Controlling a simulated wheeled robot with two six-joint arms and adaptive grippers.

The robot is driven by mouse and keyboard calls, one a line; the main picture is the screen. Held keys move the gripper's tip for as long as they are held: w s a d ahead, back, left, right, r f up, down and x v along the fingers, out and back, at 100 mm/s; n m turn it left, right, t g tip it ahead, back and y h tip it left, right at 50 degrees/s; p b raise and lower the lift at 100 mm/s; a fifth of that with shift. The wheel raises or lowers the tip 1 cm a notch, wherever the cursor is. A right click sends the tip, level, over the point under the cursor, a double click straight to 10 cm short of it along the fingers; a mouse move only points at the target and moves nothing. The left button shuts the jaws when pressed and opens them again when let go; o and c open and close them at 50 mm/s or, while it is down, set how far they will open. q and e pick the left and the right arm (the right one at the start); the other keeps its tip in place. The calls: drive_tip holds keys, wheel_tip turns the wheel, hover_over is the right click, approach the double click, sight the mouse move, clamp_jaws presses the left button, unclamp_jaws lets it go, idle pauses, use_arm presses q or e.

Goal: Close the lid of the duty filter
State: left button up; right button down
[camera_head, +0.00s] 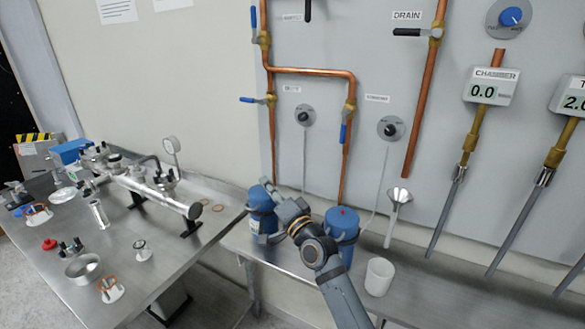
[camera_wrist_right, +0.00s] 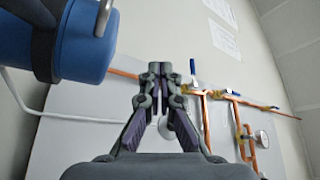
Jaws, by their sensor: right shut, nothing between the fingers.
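Two blue filter canisters stand on the narrow steel bench, a left canister (camera_head: 262,212) and a right canister (camera_head: 341,228). Small wall labels above them are too blurred to tell which is the duty filter. The right canister has a blue top with a small red spot. My right gripper (camera_head: 278,194) is beside the left canister's upper part, partly hidden by my own wrist; contact cannot be told. In the wrist view its fingers (camera_wrist_right: 160,70) are shut and empty, with part of a blue canister (camera_wrist_right: 85,40) at upper left. My left gripper is out of view.
A white cup (camera_head: 379,277) stands right of the right canister, and a funnel (camera_head: 398,198) is by the wall. Copper pipes (camera_head: 312,71) and valves run above. The left table (camera_head: 180,262) carries metal vacuum parts.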

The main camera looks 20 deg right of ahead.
drive_tip(key=shift+s+a+f+b, duration=0.15)
drive_tip(key=shift+a+f+b, duration=0.1)
drive_tip(key=shift+f+b, duration=0.05)
idle(0.5)
wheel_tip(320, 180, up, 10)
idle(0.4)
